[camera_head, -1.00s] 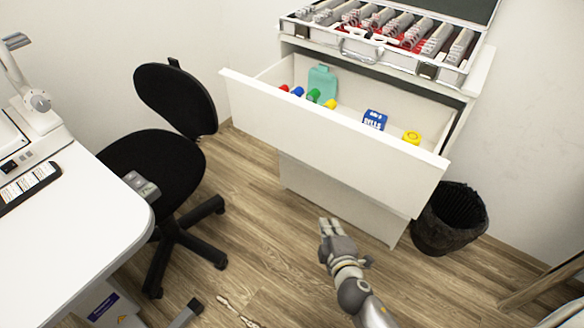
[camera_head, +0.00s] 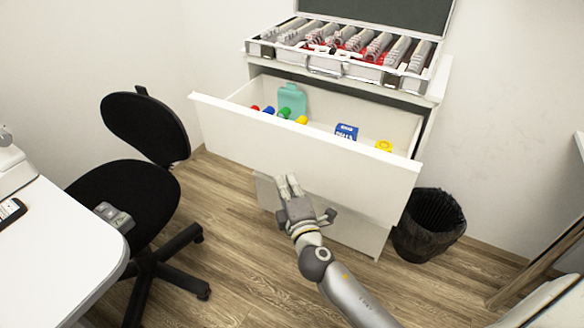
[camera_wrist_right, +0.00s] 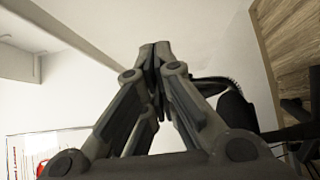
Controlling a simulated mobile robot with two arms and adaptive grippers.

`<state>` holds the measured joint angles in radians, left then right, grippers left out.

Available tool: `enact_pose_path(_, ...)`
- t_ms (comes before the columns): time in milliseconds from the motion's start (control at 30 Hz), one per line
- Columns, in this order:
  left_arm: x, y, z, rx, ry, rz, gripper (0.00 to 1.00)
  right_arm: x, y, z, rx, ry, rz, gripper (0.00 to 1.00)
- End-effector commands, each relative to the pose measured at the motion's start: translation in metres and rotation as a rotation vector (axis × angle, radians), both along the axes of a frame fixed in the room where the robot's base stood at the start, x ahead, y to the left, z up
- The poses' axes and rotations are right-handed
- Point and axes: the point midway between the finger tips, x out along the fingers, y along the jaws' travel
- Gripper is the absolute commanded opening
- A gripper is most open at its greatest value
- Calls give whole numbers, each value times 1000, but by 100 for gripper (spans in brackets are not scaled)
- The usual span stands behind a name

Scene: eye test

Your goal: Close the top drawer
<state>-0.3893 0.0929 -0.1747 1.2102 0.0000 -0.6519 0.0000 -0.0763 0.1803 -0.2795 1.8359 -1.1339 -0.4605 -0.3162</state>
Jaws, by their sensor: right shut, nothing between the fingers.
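The top drawer (camera_head: 300,143) of the white cabinet (camera_head: 355,237) is pulled out. It holds a teal bottle (camera_head: 291,99), a blue box (camera_head: 346,131), a yellow round item (camera_head: 383,146) and several small coloured caps. My right gripper (camera_head: 289,181) is shut and empty, in front of the drawer's white front panel near its lower edge. In the right wrist view its fingertips (camera_wrist_right: 154,48) meet, with a pale surface beyond them. I cannot tell whether they touch the panel. My left gripper does not show.
An open case of lenses (camera_head: 340,62) lies on top of the cabinet. A black chair (camera_head: 135,190) stands to the left, beside a white table (camera_head: 60,250). A black bin (camera_head: 430,225) stands to the cabinet's right. Wooden floor lies open in front.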

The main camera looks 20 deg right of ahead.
Motion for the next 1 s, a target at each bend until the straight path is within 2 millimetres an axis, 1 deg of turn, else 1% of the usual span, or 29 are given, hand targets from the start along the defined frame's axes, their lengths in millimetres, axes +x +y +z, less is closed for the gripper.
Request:
enact_pose_path(33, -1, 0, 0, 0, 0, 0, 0, 10, -1, 1, -1, -2, 0, 0)
enact_pose_path(100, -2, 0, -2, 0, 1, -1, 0, 20, -3, 1, 0, -2, 0, 0)
enact_pose_path(200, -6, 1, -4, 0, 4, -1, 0, 30, -16, 1, -4, 0, -1, 0)
enact_pose_path(333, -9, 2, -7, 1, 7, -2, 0, 39, -27, 0, 0, 0, 1, 0)
enact_pose_path(500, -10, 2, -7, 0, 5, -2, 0, 43, -34, -1, 0, 1, 0, 0)
enact_pose_path(867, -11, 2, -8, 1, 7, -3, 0, 43, -34, -1, 1, 1, 0, 0)
enact_pose_path(1000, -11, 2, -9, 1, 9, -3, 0, 46, -38, -1, 0, 0, 0, 0)
